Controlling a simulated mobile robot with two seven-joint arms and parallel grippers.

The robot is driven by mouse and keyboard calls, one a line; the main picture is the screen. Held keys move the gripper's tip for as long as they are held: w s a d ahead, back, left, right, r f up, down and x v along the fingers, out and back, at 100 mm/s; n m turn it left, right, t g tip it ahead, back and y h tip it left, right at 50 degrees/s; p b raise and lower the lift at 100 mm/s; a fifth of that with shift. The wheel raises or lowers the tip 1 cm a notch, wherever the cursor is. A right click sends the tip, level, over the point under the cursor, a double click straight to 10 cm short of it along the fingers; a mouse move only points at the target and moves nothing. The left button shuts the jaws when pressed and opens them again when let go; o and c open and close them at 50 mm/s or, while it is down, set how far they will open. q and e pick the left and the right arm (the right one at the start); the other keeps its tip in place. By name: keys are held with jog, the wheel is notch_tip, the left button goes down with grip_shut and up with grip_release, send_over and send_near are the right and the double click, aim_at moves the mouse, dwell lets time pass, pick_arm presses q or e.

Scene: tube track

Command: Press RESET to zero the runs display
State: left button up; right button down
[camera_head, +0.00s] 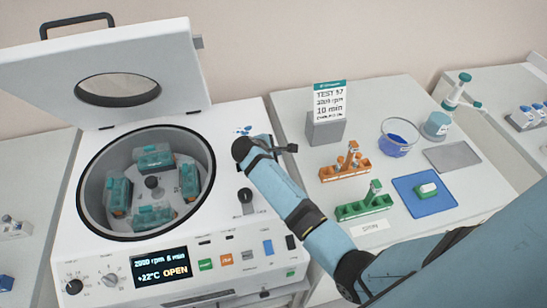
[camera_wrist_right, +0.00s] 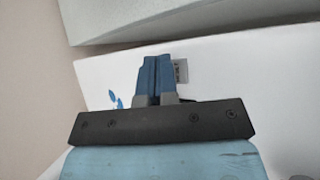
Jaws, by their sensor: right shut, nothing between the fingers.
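The white centrifuge (camera_head: 245,215) stands open on the left bench. Its front display (camera_head: 160,268) reads a speed and time, +22°C and OPEN. My right gripper (camera_wrist_right: 155,80) shows in the wrist view with its blue fingers together and nothing between them. The fingers point at a white surface, beside a small grey label or panel (camera_wrist_right: 181,71) whose text I cannot read. In the head view my right wrist is over the centrifuge's right rear top, and it hides the fingertips. I cannot make out a RESET button or a runs display. My left gripper is out of view.
The raised lid (camera_head: 170,70) stands behind the open bowl (camera_head: 85,190). On the right bench are an orange rack (camera_head: 335,174), a green rack (camera_head: 350,211), a blue mat (camera_head: 430,204) and a sign (camera_head: 331,97).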

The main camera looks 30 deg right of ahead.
jog(key=shift+r+p, duration=1)
jog(key=shift+r, duration=1.5)
